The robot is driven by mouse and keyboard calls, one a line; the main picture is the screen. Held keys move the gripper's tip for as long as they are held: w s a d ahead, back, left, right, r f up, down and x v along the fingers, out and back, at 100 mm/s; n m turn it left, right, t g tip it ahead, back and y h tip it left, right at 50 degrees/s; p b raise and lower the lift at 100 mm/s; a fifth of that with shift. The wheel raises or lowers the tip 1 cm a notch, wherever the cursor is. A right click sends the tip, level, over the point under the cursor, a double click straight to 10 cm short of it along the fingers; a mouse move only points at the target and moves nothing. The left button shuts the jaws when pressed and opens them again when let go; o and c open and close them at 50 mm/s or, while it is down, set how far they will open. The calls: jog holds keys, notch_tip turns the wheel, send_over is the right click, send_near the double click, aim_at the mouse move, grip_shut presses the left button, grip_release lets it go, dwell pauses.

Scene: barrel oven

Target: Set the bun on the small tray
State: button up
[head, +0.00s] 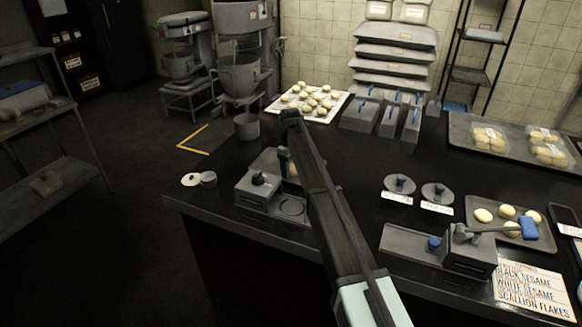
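My arm reaches from the bottom edge over the dark counter. Its dark far end (290,119) is above the counter's left part; the fingers cannot be made out. A small grey tray (265,160) lies beneath, partly hidden by my arm. A pale tan thing (292,169), perhaps a bun, shows beside the arm at that tray; I cannot tell whether it is held or resting. Another smallish tray (478,203) at the right holds several pale buns (507,211). A white board (275,108) at the back carries many more buns.
A grey device with a dark knob (258,190) stands near the counter's front edge. Another with a blue knob (468,250) is at the right. Grey lidded bins (362,115) stand behind. A large tray (465,140) holds packed buns. Bare counter (362,160) lies right of my arm.

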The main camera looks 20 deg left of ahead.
aim_at(290, 166)
notch_tip(290, 166, up, 12)
jog(key=shift+s+r, duration=0.15)
dwell(0.7)
dwell(1.2)
